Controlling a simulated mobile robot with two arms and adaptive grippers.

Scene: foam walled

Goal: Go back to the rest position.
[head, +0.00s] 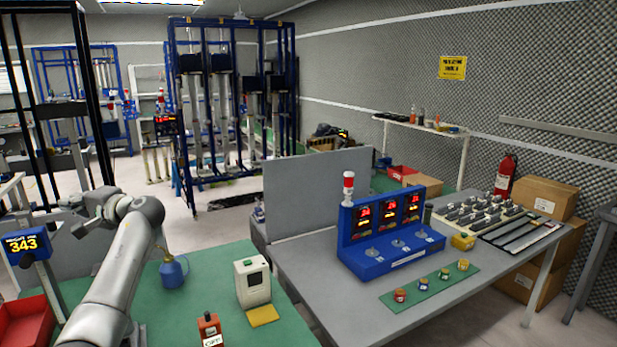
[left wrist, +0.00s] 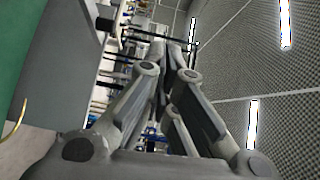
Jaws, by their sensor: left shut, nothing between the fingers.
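My left arm rises from the lower left of the head view, and its left gripper (head: 72,203) is held up in the air past the far edge of the green table. In the left wrist view the gripper's grey fingers (left wrist: 166,66) come together with nothing between them. The gripper touches no object that I can see. My right gripper does not show in either view.
A red bin (head: 28,325) is at left. The grey table (head: 310,262) holds a blue control panel (head: 392,262). Blue frames stand behind.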

